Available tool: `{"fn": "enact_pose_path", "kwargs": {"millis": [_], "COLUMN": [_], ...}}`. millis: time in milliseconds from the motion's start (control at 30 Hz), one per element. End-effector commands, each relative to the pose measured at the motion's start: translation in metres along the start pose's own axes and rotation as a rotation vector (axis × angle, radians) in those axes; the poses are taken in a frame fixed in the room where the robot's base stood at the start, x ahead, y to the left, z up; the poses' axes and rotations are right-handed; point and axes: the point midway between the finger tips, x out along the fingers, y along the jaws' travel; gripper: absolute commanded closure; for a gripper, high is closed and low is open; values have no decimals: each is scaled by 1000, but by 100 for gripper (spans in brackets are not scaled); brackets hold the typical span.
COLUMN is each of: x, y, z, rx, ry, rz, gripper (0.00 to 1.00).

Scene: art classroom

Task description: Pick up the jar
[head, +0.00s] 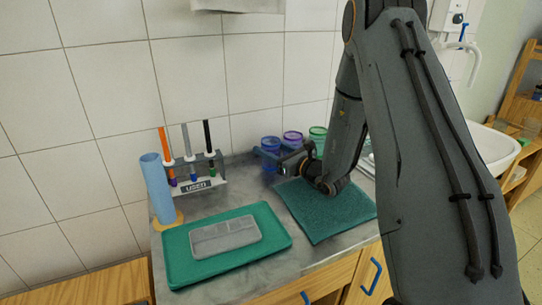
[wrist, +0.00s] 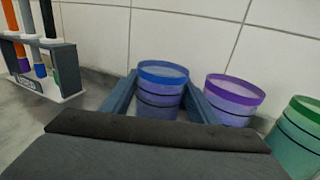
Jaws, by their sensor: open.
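Three translucent jars with dark bands stand in a row by the tiled wall. The blue-rimmed jar (wrist: 162,93) is in the middle of the wrist view and on the left of the row in the head view (head: 270,143). The purple-rimmed jar (wrist: 234,98) is to its right, also in the head view (head: 292,138). The green-rimmed jar (wrist: 298,126) is farther right. My gripper (wrist: 160,98) is open, with one finger on each side of the blue-rimmed jar in the wrist view. Contact cannot be told. The jar's lower part is hidden behind my gripper.
A rack labelled USED (head: 196,186) holding upright markers and a blue cylinder (head: 158,190) stand left of the jars. A green tray (head: 182,262) with a grey divided block (head: 225,238) is at front left. A teal mat (head: 335,212) lies under my arm. A sink (head: 495,147) is at right.

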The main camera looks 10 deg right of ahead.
Motion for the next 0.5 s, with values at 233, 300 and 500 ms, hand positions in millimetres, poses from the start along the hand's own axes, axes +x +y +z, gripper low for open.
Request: {"fn": "enact_pose_path", "kwargs": {"millis": [233,300,500], "x": [30,33,34], "y": [0,0,0], "z": [0,0,-1], "rx": [0,0,0], "ry": [0,0,0], "rz": [1,1,0], "gripper": [46,46,46]}}
